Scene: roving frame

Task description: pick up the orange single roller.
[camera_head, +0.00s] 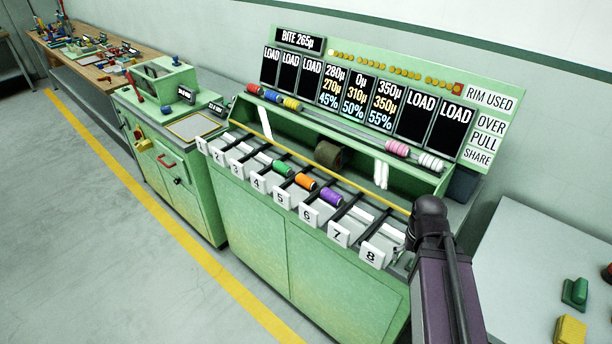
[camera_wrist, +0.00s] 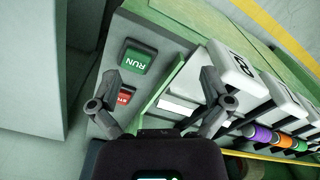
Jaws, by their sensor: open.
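The orange roller (camera_head: 306,182) lies in the row of numbered slots on the green bench, between a green roller (camera_head: 284,168) and a purple roller (camera_head: 331,197). In the wrist view the orange roller (camera_wrist: 281,140) shows at the right edge, with the purple roller (camera_wrist: 258,132) on its near side. My gripper (camera_wrist: 162,100) is open and empty. It is over the bench's right end, near the slot labelled 8 and the RUN button, well to the right of the orange roller. In the head view my arm hides most of the gripper.
Red, blue and yellow rollers (camera_head: 271,96) lie at the left on the upper ledge; pink (camera_head: 396,148) and white rollers (camera_head: 430,162) lie at its right. A dark cylinder (camera_head: 328,153) sits behind the slots. The green RUN button (camera_wrist: 137,60) and red STOP button (camera_wrist: 124,96) are near my fingers.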

